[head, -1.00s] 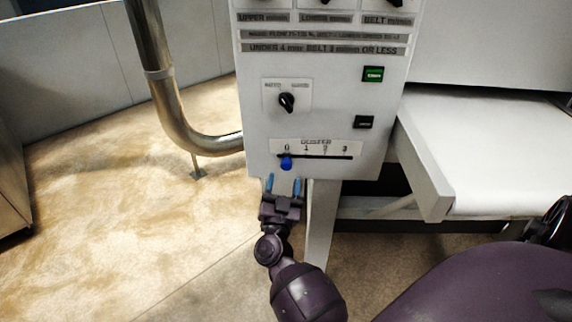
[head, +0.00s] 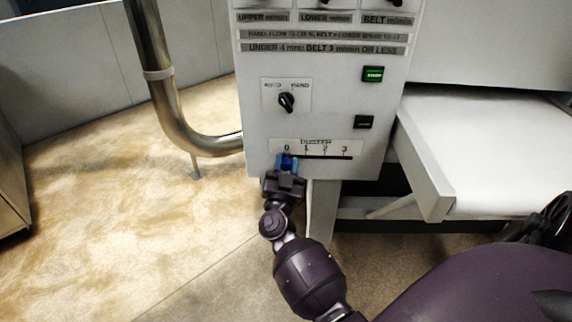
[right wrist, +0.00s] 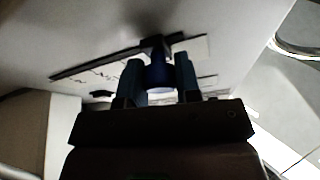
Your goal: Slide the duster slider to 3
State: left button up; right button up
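The duster slider is a black horizontal slot (head: 325,157) low on the white control panel (head: 255,130), under a scale marked 0, 1, 2, 3. Its blue knob (right wrist: 158,77) is at the left end, at 0. My right gripper (head: 286,163) has come up from below with one finger on each side of the knob. In the right wrist view, its fingers (right wrist: 158,80) appear closed against the knob's sides. The gripper partly hides the knob in the head view. My left gripper is not in view.
Above the slider are a black auto/hand switch (head: 286,102), a green button (head: 373,74) and a black button (head: 364,122). A white belt table (head: 490,150) stands at the right, and a bent metal pipe (head: 165,100) at the left. The space along the slot is clear.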

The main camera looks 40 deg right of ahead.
aim_at(348, 152)
grip_shut()
jog(key=shift+s+d+r, duration=0.1)
jog(key=shift+s+d, duration=0.05)
jog(key=shift+d, duration=0.05)
jog(key=s+d+p, duration=0.2)
jog(key=s+d, duration=0.1)
jog(key=s+d+p, duration=0.1)
jog(key=d, duration=0.1)
jog(key=shift+s+d+r, duration=0.15)
jog(key=shift+s+r, duration=0.1)
jog(key=shift+s, duration=0.05)
jog(key=s+d, duration=0.1)
jog(key=s+d+p, duration=0.1)
jog(key=s+d, duration=0.1)
jog(key=s+d+p, duration=0.1)
jog(key=d, duration=0.1)
jog(key=shift+s+d+f, duration=0.25)
jog(key=shift+s+f, duration=0.05)
jog(key=shift+s, duration=0.05)
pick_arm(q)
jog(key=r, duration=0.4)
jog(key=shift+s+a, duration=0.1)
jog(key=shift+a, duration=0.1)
pick_arm(e)
jog(key=shift+s+d+f, duration=0.1)
jog(key=shift+s+d, duration=0.1)
